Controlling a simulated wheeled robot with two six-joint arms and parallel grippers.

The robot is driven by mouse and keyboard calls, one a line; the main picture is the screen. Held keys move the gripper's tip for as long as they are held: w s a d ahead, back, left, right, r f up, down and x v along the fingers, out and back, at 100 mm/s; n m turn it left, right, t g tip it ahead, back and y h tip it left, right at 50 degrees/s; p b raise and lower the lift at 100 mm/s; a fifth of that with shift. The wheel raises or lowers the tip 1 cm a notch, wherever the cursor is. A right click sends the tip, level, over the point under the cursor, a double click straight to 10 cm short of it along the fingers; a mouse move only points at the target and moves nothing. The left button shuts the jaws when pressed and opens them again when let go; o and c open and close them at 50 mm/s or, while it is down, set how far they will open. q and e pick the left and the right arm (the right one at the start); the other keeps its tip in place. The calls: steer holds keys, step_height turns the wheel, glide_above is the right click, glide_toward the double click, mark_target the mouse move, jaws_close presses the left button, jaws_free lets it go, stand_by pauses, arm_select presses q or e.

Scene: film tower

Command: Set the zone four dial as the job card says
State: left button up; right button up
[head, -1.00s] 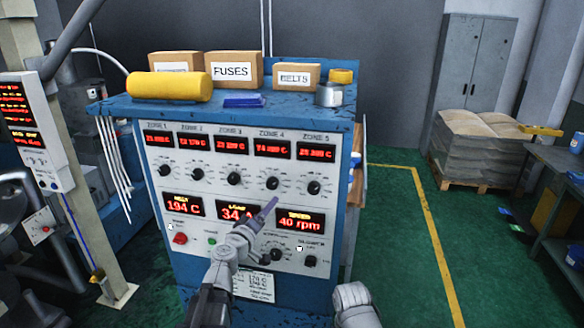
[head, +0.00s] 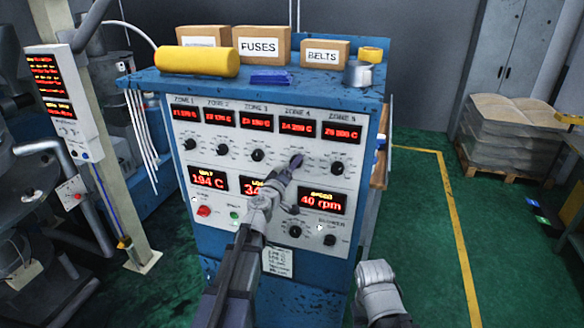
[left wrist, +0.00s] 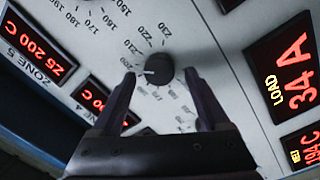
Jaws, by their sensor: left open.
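The zone four dial (left wrist: 158,70) is a round black knob with a white mark, on a pale panel with a printed scale. My left gripper (left wrist: 160,77) is open, with one dark finger on each side of the knob and visible gaps; I cannot tell how deep the fingertips reach. In the head view the left gripper (head: 295,163) covers most of this dial, under the zone four display (head: 297,128). A small white card (head: 277,262) is on the cabinet front below; its text is too small to read.
Other zone dials sit beside it, including the zone five dial (head: 338,168) to the right and the zone three dial (head: 257,155) to the left. Boxes and a yellow roll (head: 197,61) lie on the blue cabinet top. Green floor is free at right.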

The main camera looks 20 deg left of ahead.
arm_select(q)
steer(key=shift+w, duration=0.2)
jaws_close()
stand_by(0.6)
